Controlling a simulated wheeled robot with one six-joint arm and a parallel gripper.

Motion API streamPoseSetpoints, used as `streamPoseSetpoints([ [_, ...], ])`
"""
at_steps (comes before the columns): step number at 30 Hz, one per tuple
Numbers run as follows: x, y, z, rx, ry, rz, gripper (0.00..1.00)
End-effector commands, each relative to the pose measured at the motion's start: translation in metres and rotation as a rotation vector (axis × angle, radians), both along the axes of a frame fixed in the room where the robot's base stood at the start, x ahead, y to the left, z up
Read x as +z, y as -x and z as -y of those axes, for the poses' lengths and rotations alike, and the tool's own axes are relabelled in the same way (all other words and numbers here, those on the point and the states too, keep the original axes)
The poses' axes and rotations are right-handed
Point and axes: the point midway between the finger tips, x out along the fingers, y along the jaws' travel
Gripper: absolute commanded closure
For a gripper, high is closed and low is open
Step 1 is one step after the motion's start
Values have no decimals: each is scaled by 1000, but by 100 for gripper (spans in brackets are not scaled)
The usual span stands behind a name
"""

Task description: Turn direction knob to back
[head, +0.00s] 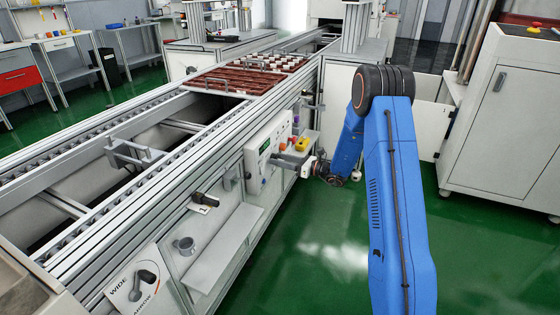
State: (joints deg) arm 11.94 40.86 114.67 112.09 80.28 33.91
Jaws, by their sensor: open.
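A white control box (256,172) with a small display is on the side of the conveyor, near the picture's middle. My gripper (278,162) reaches left from the end of my blue arm, with its grey fingers right in front of the box's face. It is open, and I see nothing between the fingers. Whether it touches the box cannot be told. I cannot make out a direction knob for certain; part of the box's face is hidden behind my gripper. A black knob (206,199) on a small white label plate sits on the conveyor side, left of the box.
A lever plate marked WIDE and NARROW (120,289) is at the near left. A grey round fitting (184,244) and a light shelf (222,250) are below the black knob. Brown trays (225,82) lie on the conveyor (100,130). Green floor (310,265) is free right of it.

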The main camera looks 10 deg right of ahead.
Motion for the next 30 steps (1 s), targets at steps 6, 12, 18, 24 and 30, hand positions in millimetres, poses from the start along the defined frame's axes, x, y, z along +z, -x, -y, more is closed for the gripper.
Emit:
streamPoseSetpoints([
  [6,0,-1,-1,0,0,0,52],
  [12,0,-1,-1,0,0,0,81],
  [18,0,-1,-1,0,1,2,93],
  [24,0,-1,-1,0,21,28,93],
  [30,0,-1,-1,0,82,112,93],
])
